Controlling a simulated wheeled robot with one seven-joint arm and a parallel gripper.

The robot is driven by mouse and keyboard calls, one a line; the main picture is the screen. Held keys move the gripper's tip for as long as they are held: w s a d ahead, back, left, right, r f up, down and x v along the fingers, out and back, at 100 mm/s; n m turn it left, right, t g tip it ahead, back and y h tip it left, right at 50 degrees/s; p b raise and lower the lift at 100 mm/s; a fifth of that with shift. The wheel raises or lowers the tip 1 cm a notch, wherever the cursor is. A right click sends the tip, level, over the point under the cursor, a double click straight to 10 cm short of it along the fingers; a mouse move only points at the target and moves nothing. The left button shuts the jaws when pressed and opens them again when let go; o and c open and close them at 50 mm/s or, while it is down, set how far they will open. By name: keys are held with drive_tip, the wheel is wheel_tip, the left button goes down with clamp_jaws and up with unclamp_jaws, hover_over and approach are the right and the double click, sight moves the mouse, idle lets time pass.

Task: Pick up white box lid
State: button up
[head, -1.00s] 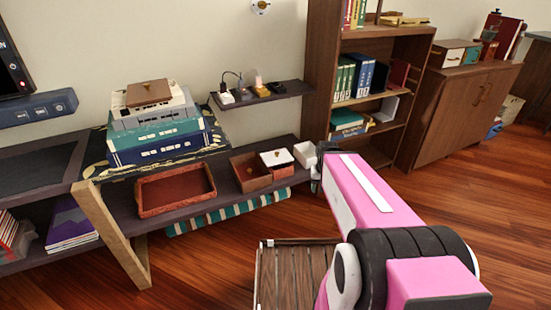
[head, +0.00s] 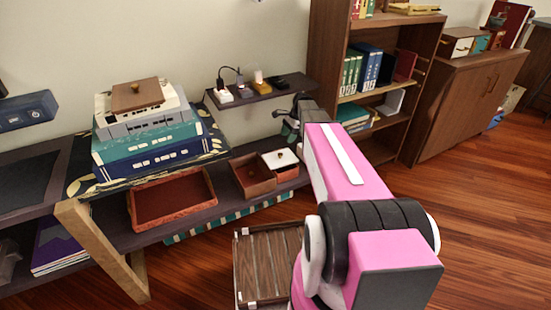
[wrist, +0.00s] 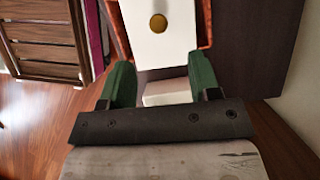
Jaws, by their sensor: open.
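The white box lid (head: 288,161), with a small round knob, lies on the right part of a small reddish-brown box (head: 255,187) on the low dark shelf. In the wrist view the white lid (wrist: 178,42) shows its gold knob at the top middle, ahead of my fingertips. My gripper (wrist: 161,72) is open, its two green fingers apart with nothing held between them. In the head view my gripper (head: 290,128) is just above and behind the lid, partly hidden by my arm. A pale white block (wrist: 167,92) shows below, between the fingers.
A reddish tray (head: 170,222) lies left of the box on the shelf. A stack of boxes (head: 150,140) stands further left. A small wall shelf (head: 262,90) with chargers is above, close to my gripper. A bookcase (head: 330,80) stands to the right. A slatted wooden crate (head: 268,262) is on the floor.

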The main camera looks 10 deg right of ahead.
sight(280, 154)
drive_tip(key=x, duration=1)
drive_tip(key=shift+s+d, duration=0.1)
drive_tip(key=shift+s, duration=0.05)
drive_tip(key=c, duration=1.1)
